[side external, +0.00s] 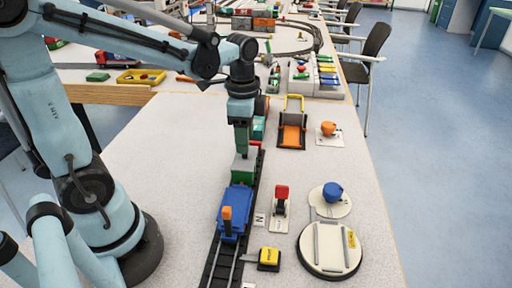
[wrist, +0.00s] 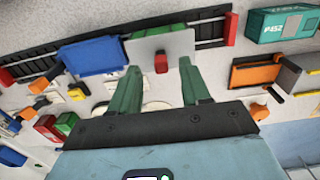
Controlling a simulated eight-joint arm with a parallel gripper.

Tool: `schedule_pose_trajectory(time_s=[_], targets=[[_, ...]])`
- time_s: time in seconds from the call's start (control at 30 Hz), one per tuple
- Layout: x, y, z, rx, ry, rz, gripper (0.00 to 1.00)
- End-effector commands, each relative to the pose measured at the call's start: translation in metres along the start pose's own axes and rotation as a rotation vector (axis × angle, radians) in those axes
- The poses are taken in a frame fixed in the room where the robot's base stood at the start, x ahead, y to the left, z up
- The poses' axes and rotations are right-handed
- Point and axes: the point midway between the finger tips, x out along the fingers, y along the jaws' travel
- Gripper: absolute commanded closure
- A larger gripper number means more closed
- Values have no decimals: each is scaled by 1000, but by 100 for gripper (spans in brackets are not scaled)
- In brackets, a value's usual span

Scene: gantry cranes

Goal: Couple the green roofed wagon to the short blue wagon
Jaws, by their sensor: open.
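The green roofed wagon (side external: 243,179) stands on the dark track, with a pale grey roof. My gripper (side external: 242,154) is open and points down over the green wagon's roof. In the wrist view its fingers (wrist: 160,68) straddle the red knob.
A red block (wrist: 230,28) marks the track's far end, near a teal container (wrist: 282,27). A red lever (side external: 281,193), a yellow block (side external: 269,257) and a round turntable (side external: 330,270) lie right of the track.

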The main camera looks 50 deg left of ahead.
Motion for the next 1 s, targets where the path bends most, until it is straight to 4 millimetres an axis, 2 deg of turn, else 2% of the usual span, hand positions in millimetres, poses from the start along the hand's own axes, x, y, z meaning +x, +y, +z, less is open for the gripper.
schedule_pose_trajectory(time_s=[0.5,1.0], targets=[[-45,0,0,0,0,0,53],[-48,4,1,-44,23,-27,53]])
